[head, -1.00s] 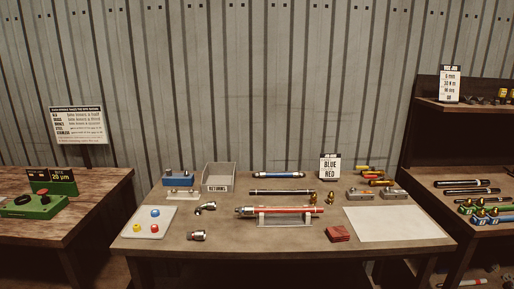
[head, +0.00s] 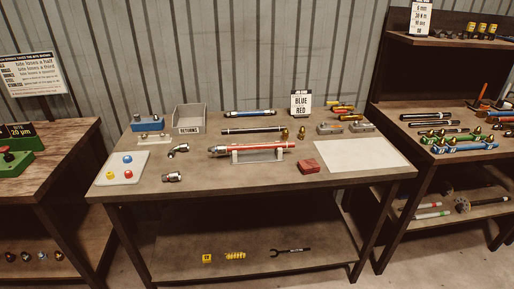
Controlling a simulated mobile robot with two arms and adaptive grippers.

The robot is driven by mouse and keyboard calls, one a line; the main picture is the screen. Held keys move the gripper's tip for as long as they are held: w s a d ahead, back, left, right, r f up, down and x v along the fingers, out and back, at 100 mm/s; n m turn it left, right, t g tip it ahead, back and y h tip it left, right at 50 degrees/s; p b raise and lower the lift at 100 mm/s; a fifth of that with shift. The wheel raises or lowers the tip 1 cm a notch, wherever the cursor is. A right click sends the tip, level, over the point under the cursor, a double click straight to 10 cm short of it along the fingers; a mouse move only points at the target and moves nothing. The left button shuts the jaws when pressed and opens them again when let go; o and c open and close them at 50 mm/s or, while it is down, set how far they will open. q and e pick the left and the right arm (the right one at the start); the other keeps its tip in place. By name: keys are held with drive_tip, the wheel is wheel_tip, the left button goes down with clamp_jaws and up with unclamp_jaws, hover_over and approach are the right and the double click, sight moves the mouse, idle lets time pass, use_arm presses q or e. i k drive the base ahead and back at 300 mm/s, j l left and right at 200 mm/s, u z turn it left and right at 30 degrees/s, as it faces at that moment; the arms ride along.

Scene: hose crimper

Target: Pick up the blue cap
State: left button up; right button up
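The blue cap (head: 127,159) is a small round piece on a white tray (head: 135,181) at the left end of the middle table. A red cap (head: 127,174) and a yellow cap (head: 110,176) sit on the same tray, in front of the blue one. Nothing covers the blue cap. Neither of my grippers shows in the head view.
The middle table (head: 225,187) also holds a grey returns bin (head: 189,118), a red hose on a stand (head: 258,156), metal fittings and a white sheet (head: 361,156). Other benches stand left and right. A lower shelf (head: 310,272) holds small parts.

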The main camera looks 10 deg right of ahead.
sight(127, 159)
drive_tip(key=i+l, duration=0.3)
drive_tip(key=i, duration=0.15)
drive_tip(key=i+l, duration=0.65)
drive_tip(key=i, duration=0.25)
drive_tip(key=i+l+u, duration=0.1)
drive_tip(key=u, duration=1.55)
drive_tip(key=i+j+z, duration=0.1)
drive_tip(key=i+j, duration=0.1)
drive_tip(key=j, duration=0.05)
